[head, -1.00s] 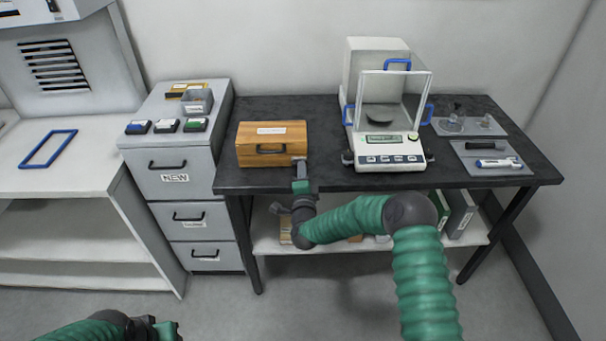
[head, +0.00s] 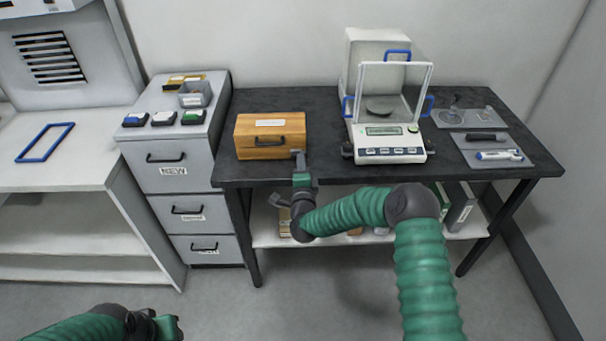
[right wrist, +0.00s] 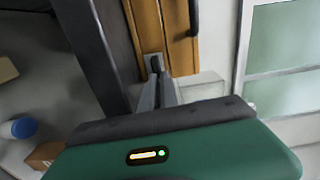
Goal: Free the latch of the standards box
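The standards box (head: 255,144) is a closed wooden box with a white label and a dark front handle, near the left end of the dark table. My right gripper (head: 298,156) is at the box's front right corner. In the right wrist view, the box (right wrist: 180,32) shows with a small metal plate and dark latch (right wrist: 154,62) on its front. The right fingertips (right wrist: 159,82) are close together right at the latch. I cannot tell whether they grip it. My left gripper (head: 168,328) is low at the bottom left, away from the box, its fingers unclear.
A balance (head: 388,146) with a glass shield and blue handles stands right of the box. Grey trays (head: 510,160) lie at the table's right. A grey drawer cabinet (head: 168,188) stands left of the table. Bare dark tabletop (head: 325,125) lies between box and balance.

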